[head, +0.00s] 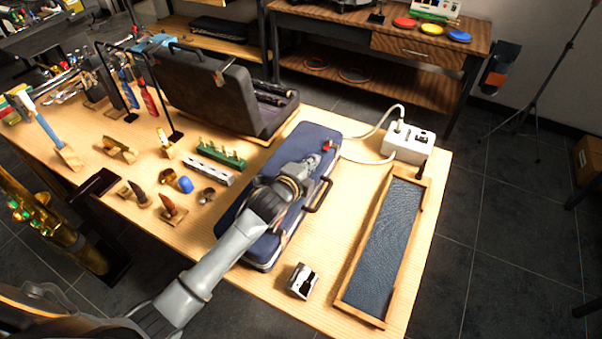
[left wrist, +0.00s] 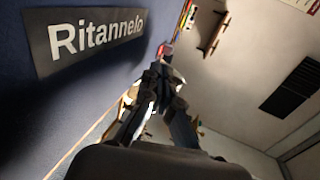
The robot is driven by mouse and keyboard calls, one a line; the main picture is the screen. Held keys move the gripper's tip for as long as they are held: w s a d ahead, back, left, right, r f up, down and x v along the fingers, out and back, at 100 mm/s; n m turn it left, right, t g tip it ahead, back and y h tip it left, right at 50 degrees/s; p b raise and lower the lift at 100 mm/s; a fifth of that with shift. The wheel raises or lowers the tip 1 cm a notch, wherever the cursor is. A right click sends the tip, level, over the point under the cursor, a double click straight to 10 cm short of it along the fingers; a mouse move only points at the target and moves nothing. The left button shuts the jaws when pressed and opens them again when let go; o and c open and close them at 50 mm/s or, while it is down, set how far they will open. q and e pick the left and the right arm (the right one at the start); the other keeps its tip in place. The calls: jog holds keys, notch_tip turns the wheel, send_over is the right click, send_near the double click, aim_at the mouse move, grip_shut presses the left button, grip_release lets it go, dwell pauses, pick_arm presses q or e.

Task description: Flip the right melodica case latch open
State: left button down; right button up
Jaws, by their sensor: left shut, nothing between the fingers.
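The blue melodica case (head: 318,135) lies closed on the wooden table, with a dark handle (head: 319,194) on its right long side. A small red part (head: 328,146), apparently the latch, shows at the case's far right edge. My left gripper (head: 314,161) is over the case beside that red part, shut and empty; contact cannot be told. My arm hides the middle of the lid. In the left wrist view the lid's "Ritannelo" label (left wrist: 96,38) is at the left, and the shut fingers (left wrist: 163,68) point towards a small red spot. My right gripper is not in view.
A wood-framed tray (head: 385,240) lies right of the case, a white box with cables (head: 408,142) behind it. A metal block (head: 302,281) sits near the front edge. An open dark case (head: 215,90) and small parts stand to the left.

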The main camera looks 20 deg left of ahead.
pick_arm(q)
jog(key=v, duration=0.5)
jog(key=shift+s+r, duration=0.15)
jog(key=shift+s, duration=0.1)
jog(key=shift+s+a+r, duration=0.1)
jog(key=shift+s, duration=0.25)
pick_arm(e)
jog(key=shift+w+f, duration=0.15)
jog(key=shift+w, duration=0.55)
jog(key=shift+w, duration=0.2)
